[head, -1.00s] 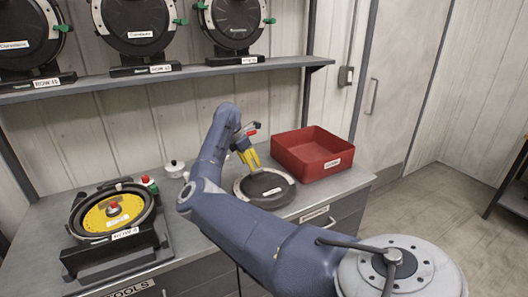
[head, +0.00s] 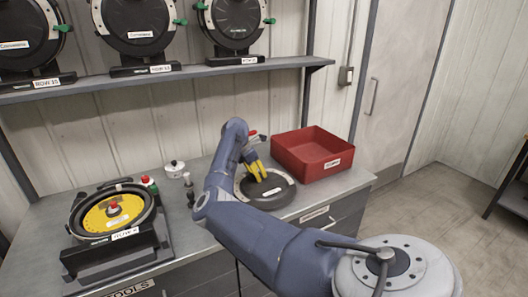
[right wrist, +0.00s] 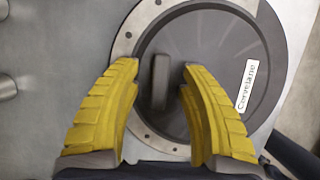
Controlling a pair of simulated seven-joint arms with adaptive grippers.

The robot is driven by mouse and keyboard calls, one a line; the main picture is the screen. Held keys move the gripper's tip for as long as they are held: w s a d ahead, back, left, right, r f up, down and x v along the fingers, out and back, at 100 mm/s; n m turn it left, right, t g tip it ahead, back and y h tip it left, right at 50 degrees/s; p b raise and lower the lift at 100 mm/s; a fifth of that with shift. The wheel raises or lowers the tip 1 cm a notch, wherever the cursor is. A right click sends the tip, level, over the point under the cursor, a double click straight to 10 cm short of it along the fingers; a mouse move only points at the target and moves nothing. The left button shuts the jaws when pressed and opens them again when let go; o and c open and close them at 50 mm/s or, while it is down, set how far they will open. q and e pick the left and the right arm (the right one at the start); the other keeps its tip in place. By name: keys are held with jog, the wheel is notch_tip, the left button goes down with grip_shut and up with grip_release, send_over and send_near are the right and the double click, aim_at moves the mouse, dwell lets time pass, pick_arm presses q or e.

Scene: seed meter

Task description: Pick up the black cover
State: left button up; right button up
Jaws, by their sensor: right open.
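The black cover (head: 281,190) lies flat on the grey workbench, a round dark disc with a white label. In the right wrist view the cover (right wrist: 205,38) shows a raised bar handle (right wrist: 160,80) near its middle and a lighter rim with holes. My right gripper (head: 259,177) is over the cover, with yellow fingers pointing down. In the right wrist view its fingers (right wrist: 160,72) are apart, one on each side of the handle, with gaps showing between. I cannot tell how far the tips are above the cover. My left gripper is not in view.
A red bin (head: 312,153) stands behind and right of the cover. An open seed meter with a yellow disc (head: 113,213) sits on a black stand at the left. A white-lidded pot (head: 174,168) and small metal parts stand between. A shelf (head: 180,75) holds several closed meters.

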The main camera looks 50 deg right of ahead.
jog(key=shift+c, duration=0.5)
grip_shut()
jog(key=shift+r, duration=0.1)
